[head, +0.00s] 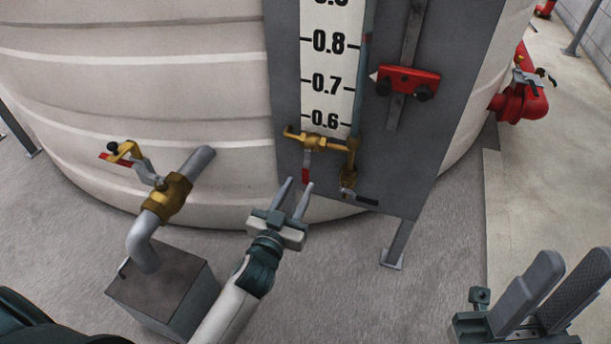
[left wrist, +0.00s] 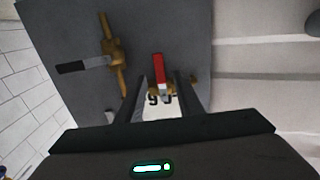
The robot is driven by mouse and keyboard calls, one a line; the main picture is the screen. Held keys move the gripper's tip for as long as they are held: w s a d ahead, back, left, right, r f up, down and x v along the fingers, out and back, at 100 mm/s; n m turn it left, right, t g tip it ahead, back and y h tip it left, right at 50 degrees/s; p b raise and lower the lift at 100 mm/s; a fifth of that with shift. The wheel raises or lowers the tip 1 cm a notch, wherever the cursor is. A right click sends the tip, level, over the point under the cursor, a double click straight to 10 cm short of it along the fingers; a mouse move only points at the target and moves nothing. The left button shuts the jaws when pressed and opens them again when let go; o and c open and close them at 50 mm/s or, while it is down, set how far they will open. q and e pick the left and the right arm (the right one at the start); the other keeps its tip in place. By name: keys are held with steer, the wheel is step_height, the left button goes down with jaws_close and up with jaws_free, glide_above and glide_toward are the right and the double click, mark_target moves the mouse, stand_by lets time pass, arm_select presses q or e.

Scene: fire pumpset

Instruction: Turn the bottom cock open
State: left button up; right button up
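The brass bottom cock (head: 313,141) sits at the lower end of the level gauge, with a red-tipped lever (head: 306,175) hanging down. In the left wrist view the red lever (left wrist: 158,69) shows between the finger ends. My left gripper (head: 299,184) is open and empty, just below the lever, its two fingers pointing up at it. I cannot tell whether the fingers touch it. A second brass cock (head: 348,180) with a black handle (left wrist: 72,67) is beside it, to the right in the head view. My right gripper (head: 574,260) is open and empty at the lower right.
The gauge scale (head: 327,75) is on a grey panel (head: 420,150) against the pale tank (head: 150,90). A pipe with a brass valve (head: 167,197) and yellow handle rises left of my left arm. A red pipe fitting (head: 520,102) is at the right.

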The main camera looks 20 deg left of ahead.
mark_target(305, 175)
arm_select(q)
steer(key=shift+w+d+b, duration=0.15)
steer(key=shift+w+b, duration=0.4)
steer(key=shift+w, duration=2.5)
jaws_close()
